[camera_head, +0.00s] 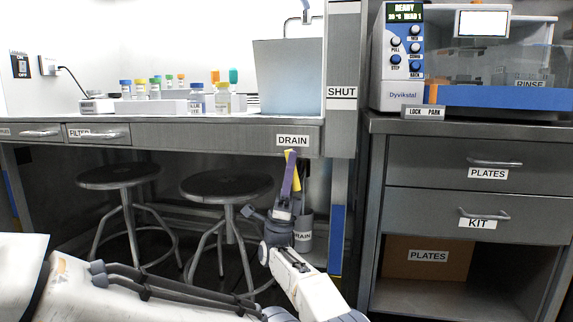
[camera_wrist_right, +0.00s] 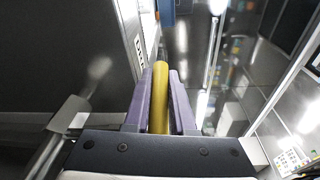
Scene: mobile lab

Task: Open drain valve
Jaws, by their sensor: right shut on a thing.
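The drain valve handle (camera_head: 296,176) is yellow and shows under the bench edge, just below the DRAIN label (camera_head: 292,141). My right gripper (camera_head: 290,165) is raised to it from below, its purple fingers covering part of it. In the right wrist view the yellow handle (camera_wrist_right: 160,95) stands between the two purple fingers (camera_wrist_right: 160,105), which are shut on it. The valve body is hidden. A grey container (camera_head: 304,232) labelled as a drain stands below, partly behind my right arm. My left gripper is not in view.
A hood cabinet with a SHUT label (camera_head: 342,91) rises right of the handle. A blue-tinted basin (camera_head: 288,78) stands on the bench (camera_head: 215,137). Two round stools (camera_head: 227,185) stand under it. A drawer unit (camera_head: 445,209) is at right.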

